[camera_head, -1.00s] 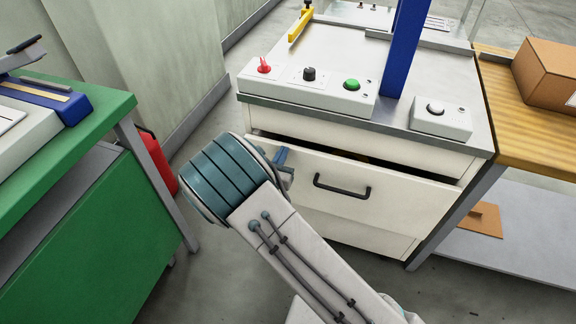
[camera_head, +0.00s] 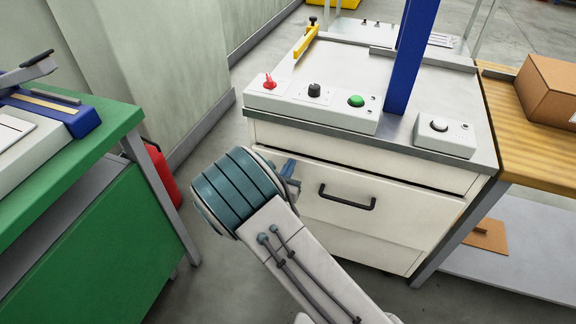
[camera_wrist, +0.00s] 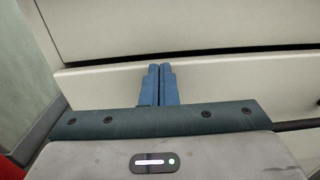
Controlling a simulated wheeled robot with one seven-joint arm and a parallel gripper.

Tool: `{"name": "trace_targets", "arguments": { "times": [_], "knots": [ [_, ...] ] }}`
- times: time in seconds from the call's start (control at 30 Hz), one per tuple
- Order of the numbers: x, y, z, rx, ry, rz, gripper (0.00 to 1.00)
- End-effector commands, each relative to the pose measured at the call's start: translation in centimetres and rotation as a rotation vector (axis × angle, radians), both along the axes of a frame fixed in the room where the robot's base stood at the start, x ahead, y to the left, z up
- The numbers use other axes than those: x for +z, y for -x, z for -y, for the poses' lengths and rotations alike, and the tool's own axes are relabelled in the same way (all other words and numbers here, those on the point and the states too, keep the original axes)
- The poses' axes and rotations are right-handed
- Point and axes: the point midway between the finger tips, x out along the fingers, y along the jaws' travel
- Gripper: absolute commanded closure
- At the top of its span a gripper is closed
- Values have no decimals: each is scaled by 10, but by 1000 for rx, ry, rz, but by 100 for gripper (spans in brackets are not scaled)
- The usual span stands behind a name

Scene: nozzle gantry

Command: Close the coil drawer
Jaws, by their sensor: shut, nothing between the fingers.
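The coil drawer (camera_head: 385,198) is a cream front with a black bar handle (camera_head: 346,197), in the white cabinet below the control top. My gripper (camera_head: 289,169) is at the left part of the drawer front, left of the handle. In the wrist view my gripper's blue fingers (camera_wrist: 159,72) are together and empty, with their tips against or very near the top of the drawer front (camera_wrist: 220,82); contact is hard to tell.
A green bench (camera_head: 95,215) stands at the left with a red canister (camera_head: 160,172) behind its leg. A wooden table (camera_head: 515,125) with a cardboard box (camera_head: 550,88) adjoins the cabinet on the right. A blue post (camera_head: 411,55) rises from the cabinet top.

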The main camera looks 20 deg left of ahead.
Motion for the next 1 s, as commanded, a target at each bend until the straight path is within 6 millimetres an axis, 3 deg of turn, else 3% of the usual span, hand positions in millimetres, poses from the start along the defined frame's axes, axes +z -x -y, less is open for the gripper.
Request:
{"name": "trace_targets", "arguments": {
  "times": [0.3,0.5,0.77,0.9,1.0],
  "knots": [
    [-1,73,-3,8,2,-8,100],
    [-2,105,-1,3,1,-8,100],
    [-2,118,-1,1,1,-7,100],
    [-1,117,0,-4,-1,-8,100],
    [12,109,13,-57,-29,-16,100]
  ]
}}
